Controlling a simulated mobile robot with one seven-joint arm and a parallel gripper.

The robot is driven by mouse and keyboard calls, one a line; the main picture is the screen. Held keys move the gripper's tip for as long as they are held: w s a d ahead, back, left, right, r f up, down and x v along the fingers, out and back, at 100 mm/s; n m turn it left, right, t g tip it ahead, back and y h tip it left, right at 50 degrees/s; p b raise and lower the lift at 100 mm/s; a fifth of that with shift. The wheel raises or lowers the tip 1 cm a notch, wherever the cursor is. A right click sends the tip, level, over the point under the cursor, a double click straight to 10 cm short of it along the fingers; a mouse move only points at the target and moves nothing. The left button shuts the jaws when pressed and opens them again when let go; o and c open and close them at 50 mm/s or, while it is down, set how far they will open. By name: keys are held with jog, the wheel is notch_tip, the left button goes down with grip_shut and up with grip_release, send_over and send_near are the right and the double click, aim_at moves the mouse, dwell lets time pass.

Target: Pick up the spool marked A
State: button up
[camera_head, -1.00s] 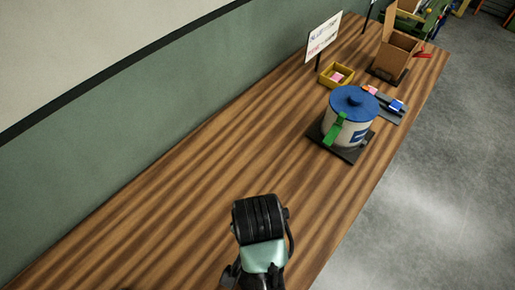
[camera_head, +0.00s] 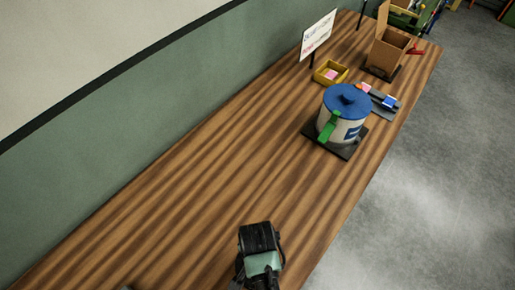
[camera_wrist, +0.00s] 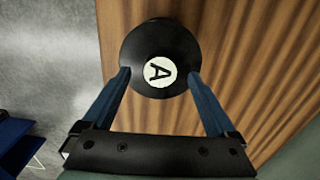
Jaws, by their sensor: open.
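The spool marked A (camera_wrist: 160,36) is black and round, seen from above in the wrist view, with a white disc bearing a black letter A. The letter appears turned on its side. My gripper (camera_wrist: 158,72) is open, with one blue finger on each side of the spool's near part. I cannot tell whether the fingertips touch it or how far down they reach. In the head view my black and teal arm end (camera_head: 260,245) is low over the bench's near part; the spool cannot be made out there.
The striped wooden bench (camera_head: 215,160) is clear around my arm. Farther along stand a blue-lidded pot (camera_head: 347,101) on a dark base, a yellow tray (camera_head: 322,76), a sign (camera_head: 318,33) and an open cardboard box (camera_head: 386,52). A green wall (camera_head: 150,130) borders the left; grey floor lies right.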

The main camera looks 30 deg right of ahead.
jog(key=shift+f, duration=0.95)
grip_shut()
jog(key=shift+w+r, duration=0.1)
